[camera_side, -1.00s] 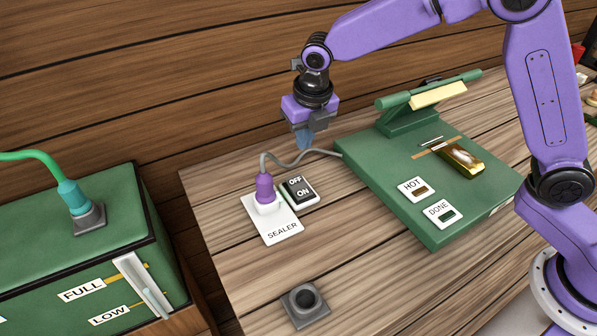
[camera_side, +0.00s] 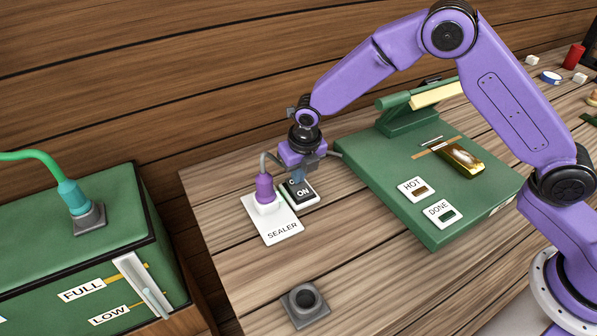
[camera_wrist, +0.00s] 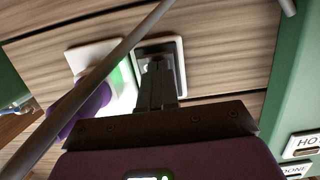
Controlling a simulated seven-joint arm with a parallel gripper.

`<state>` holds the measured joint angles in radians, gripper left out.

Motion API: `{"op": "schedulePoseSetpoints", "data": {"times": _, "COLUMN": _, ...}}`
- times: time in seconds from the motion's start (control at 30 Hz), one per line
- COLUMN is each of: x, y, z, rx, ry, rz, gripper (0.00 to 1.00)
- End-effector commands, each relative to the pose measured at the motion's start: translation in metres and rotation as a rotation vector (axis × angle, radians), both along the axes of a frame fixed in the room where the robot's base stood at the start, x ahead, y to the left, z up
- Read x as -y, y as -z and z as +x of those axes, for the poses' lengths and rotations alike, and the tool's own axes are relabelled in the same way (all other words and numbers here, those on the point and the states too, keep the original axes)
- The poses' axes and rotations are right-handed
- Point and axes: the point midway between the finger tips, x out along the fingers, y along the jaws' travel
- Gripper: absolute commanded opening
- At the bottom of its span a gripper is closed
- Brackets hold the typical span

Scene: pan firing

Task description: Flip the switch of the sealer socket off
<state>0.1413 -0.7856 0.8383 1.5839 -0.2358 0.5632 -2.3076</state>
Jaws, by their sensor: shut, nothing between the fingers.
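The sealer socket (camera_side: 280,231) is a white plate marked SEALER on the table, with a purple plug (camera_side: 265,188) standing in it and a grey cable. Beside it is the black rocker switch (camera_side: 304,194) in a white frame; ON shows, while OFF is mostly hidden by my gripper. My gripper (camera_side: 298,180) is shut and empty, pointing down at the OFF end of the switch. In the wrist view the closed fingers (camera_wrist: 157,75) overlap the switch (camera_wrist: 169,49); I cannot tell whether they press it. The purple plug (camera_wrist: 85,105) lies left of the fingers.
The green sealer machine (camera_side: 400,200) with HOT and DONE labels holds a gold packet (camera_side: 462,157) to the right. A green box (camera_side: 60,240) with a FULL/LOW gauge is at left. A grey round socket (camera_side: 306,303) sits at the front. The grey cable (camera_wrist: 95,85) crosses the wrist view.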

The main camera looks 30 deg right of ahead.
Motion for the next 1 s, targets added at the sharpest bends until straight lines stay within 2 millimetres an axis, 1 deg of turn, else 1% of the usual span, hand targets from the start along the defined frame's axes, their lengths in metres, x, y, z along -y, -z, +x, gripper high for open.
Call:
{"op": "schedulePoseSetpoints", "data": {"times": 0.2, "x": 0.000, "y": 0.000, "z": 0.000, "rx": 0.000, "ry": 0.000, "rz": 0.000, "gripper": 0.00}}
{"op": "schedulePoseSetpoints", "data": {"times": 0.33, "x": 0.000, "y": 0.005, "z": 0.004, "rx": -0.001, "ry": 0.001, "rz": -0.001, "gripper": 0.00}}
{"op": "schedulePoseSetpoints", "data": {"times": 0.57, "x": 0.000, "y": 0.005, "z": 0.002, "rx": -0.003, "ry": -0.001, "rz": -0.002, "gripper": 0.00}}
{"op": "schedulePoseSetpoints", "data": {"times": 1.0, "x": 0.000, "y": 0.003, "z": -0.013, "rx": -0.005, "ry": -0.002, "rz": -0.005, "gripper": 0.00}}
